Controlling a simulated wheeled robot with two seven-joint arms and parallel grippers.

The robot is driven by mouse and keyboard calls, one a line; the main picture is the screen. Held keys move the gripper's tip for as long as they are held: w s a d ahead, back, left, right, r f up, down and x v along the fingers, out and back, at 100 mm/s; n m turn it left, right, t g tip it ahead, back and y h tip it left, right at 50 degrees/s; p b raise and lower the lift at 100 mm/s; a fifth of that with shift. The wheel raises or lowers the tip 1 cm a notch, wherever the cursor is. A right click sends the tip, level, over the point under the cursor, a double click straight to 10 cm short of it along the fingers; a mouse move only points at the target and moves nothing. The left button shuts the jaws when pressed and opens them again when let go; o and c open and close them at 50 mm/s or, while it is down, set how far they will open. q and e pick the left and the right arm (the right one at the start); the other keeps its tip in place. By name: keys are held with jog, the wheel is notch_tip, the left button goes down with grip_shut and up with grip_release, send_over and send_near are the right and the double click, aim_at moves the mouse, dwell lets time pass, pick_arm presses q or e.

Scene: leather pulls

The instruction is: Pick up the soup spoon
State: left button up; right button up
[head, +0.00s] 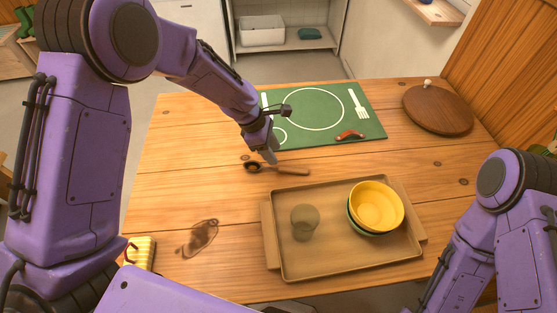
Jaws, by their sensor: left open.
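The soup spoon (290,171) lies on the wooden table, just behind the tray. It has a dark bowl at its left end and a brown handle pointing right. My left gripper (271,158) is open and points down right at the spoon, over the part where bowl and handle meet. I cannot tell whether its fingers touch the spoon. My right arm shows at the lower right, but its gripper is out of the picture.
A tan tray (272,235) holds a glass (304,222) and stacked bowls (376,206). Behind is a green place mat (372,122) with a small red-brown object (350,135). A round wooden board (438,110) lies far right. A dark stain (198,237) and yellow cloth (141,253) are left.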

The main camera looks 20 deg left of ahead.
aim_at(285, 169)
pick_arm(q)
jog(key=p+x, duration=0.1)
jog(key=x, duration=0.7)
jog(key=shift+w, duration=0.15)
jog(key=shift+c, duration=0.3)
grip_shut()
